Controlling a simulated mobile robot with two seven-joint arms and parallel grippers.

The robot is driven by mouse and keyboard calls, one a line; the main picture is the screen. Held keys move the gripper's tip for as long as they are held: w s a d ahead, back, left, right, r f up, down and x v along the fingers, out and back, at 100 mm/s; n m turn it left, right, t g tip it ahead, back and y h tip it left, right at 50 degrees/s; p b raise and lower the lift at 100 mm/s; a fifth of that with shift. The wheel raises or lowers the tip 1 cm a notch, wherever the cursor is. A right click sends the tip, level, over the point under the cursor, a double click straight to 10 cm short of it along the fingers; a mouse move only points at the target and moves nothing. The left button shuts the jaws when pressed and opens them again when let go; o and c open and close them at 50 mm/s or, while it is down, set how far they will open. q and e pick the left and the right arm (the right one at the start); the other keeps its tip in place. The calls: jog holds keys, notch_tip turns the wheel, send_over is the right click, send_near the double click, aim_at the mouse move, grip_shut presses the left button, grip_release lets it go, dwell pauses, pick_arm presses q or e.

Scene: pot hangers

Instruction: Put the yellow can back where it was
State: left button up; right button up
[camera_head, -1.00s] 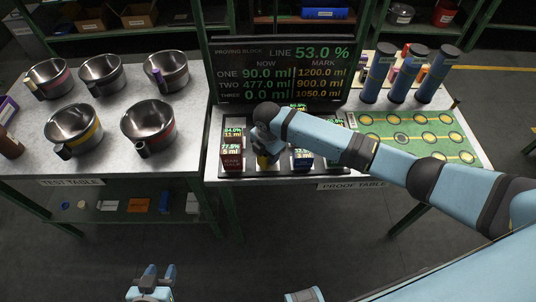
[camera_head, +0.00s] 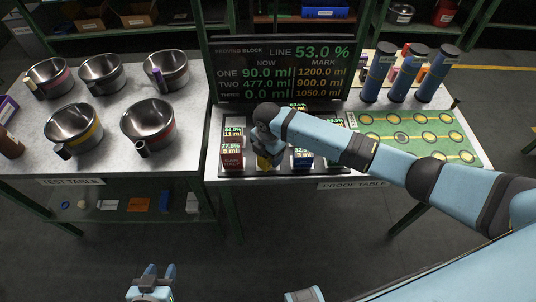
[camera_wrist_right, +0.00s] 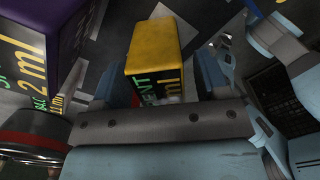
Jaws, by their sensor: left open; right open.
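The yellow can (camera_head: 264,161) is on the dark rack of the proof table, mostly covered by my right gripper (camera_head: 266,148) in the head view. In the right wrist view the yellow can (camera_wrist_right: 153,48) is a yellow box with a dark lettered face, lying between the two spread fingers of my right gripper (camera_wrist_right: 160,78). Whether a finger touches it, I cannot tell. My left gripper (camera_head: 157,272) is open and empty at the bottom of the head view, away from the tables.
A red can (camera_head: 232,160) stands left of the yellow one and a blue can (camera_head: 302,160) right of it. A purple box (camera_wrist_right: 72,25) shows close by in the wrist view. The display board (camera_head: 282,72) stands behind. Several pots stand on the test table (camera_head: 100,165).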

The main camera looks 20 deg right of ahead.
notch_tip(320, 180, up, 11)
jog(key=shift+r, duration=0.1)
jog(key=s+a+f+m+t+y, duration=0.4)
jog(key=s+a+f+m+y, duration=0.15)
jog(key=s+f+m, duration=0.45)
jog(key=s+d+f+m+t+h, duration=0.1)
jog(key=s+d+f+m+t, duration=0.1)
jog(key=s, duration=0.5)
jog(key=s+d+f+m+t+h, duration=0.1)
jog(key=s+d+m+t, duration=0.4)
jog(key=s+d+m, duration=0.1)
jog(key=s+m, duration=0.1)
jog(key=m, duration=0.1)
jog(key=shift+s+d+f+m, duration=0.15)
jog(key=shift+s+f+m, duration=0.2)
jog(key=shift+f+m, duration=0.05)
notch_tip(320, 180, up, 5)
jog(key=p, duration=0.5)
jog(key=shift+d, duration=0.15)
